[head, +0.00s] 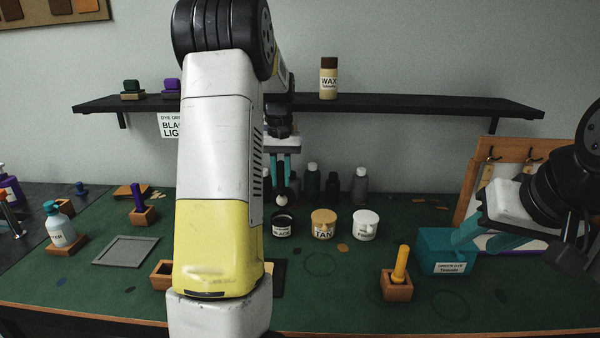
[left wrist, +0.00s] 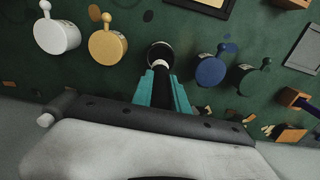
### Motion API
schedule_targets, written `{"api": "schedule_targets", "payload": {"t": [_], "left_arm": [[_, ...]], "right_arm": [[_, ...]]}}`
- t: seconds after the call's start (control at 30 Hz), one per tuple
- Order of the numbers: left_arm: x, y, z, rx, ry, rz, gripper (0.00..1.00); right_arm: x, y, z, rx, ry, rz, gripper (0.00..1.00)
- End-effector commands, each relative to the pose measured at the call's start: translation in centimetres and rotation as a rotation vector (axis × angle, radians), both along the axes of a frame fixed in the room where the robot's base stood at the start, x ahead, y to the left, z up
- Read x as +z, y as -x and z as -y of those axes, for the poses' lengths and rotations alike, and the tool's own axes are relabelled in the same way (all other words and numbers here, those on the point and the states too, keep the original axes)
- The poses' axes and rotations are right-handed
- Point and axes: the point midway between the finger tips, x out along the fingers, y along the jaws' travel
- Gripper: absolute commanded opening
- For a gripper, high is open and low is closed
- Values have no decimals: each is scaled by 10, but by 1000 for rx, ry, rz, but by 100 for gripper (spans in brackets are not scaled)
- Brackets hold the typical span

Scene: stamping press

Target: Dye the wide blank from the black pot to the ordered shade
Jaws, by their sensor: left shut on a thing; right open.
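My left gripper (head: 282,172) is shut on a slim black-handled tool (left wrist: 160,88) with a pale round tip (head: 281,192) in the head view. It is held roughly upright just above the black pot (head: 281,230); I cannot tell whether the tip touches the pot. A tan piece on a dark board (head: 280,282) is mostly hidden behind my left arm and is cut off at the top of the left wrist view (left wrist: 212,3); it may be the wide blank. The order card (head: 171,125) is partly covered, with "BLA" and "LIG" readable. My right gripper (head: 472,228) is open and empty at the right.
The tan pot (head: 323,224) and a white pot (head: 365,226) stand right of the black pot. A teal box (head: 446,265) is near my right gripper. A yellow-handled tool stands in a wooden block (head: 397,284). A grey tray (head: 125,251) lies left. Bottles stand behind.

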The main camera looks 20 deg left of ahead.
Motion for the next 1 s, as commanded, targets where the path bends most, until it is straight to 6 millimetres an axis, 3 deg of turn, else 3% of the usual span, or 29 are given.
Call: {"api": "schedule_targets", "payload": {"t": [0.6, 1.0], "left_arm": [[-69, 1, 1, 0, 2, -3, 0], [-78, 0, 0, 0, 1, 0, 0]], "right_arm": [[0, 0, 0, 0, 0, 0, 42], [0, 0, 0, 0, 0, 0, 42]]}}
